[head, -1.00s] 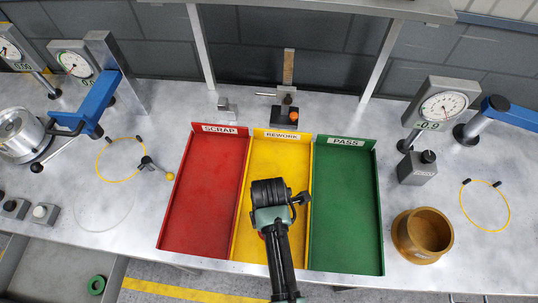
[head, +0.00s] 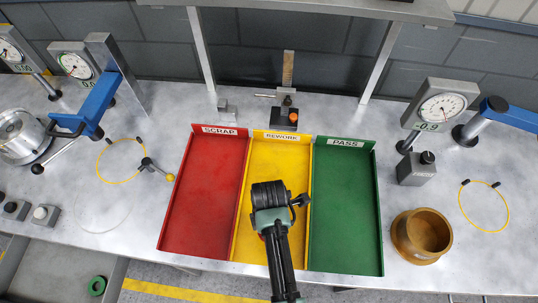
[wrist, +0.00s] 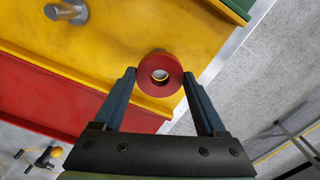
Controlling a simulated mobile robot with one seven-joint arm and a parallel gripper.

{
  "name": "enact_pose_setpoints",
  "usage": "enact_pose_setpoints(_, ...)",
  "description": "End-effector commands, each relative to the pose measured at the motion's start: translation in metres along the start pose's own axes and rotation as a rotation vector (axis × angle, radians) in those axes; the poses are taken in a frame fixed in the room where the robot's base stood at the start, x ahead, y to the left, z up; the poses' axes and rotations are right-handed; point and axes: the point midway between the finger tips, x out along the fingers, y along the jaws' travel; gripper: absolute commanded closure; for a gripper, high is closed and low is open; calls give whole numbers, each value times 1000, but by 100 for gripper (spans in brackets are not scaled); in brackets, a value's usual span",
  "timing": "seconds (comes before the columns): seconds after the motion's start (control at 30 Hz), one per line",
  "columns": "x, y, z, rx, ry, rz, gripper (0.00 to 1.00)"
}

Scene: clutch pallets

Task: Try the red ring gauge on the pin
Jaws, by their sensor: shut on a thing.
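The red ring gauge (wrist: 175,78) is between the two fingertips of my gripper (wrist: 162,76) in the wrist view, with its hole facing the camera. Something pale shows through the hole; I cannot tell whether it is a pin. A grey metal pin-like piece (wrist: 68,12) shows at the upper left of the wrist view, apart from the ring, over the yellow tray. In the head view my arm hides the fingertips and nearly all of the ring, above the near part of the yellow REWORK tray (head: 243,215).
The red SCRAP tray (head: 205,190) lies left and the green PASS tray (head: 345,210) right, both empty. A small fixture with an orange knob (head: 293,116) stands behind them. A brass bushing (head: 400,245) and a grey block (head: 417,172) stand at the right.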

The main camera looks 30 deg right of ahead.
Motion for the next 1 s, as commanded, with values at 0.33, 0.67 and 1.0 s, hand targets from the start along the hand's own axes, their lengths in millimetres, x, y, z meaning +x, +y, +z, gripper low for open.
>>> enact_pose_setpoints(0.33, 1, 1, 0, 0, 0, 1, 96)
enact_pose_setpoints(0.67, 1, 0, 0, 0, 0, 1, 0)
enact_pose_setpoints(1.0, 1, 0, 0, 0, 0, -1, 0)
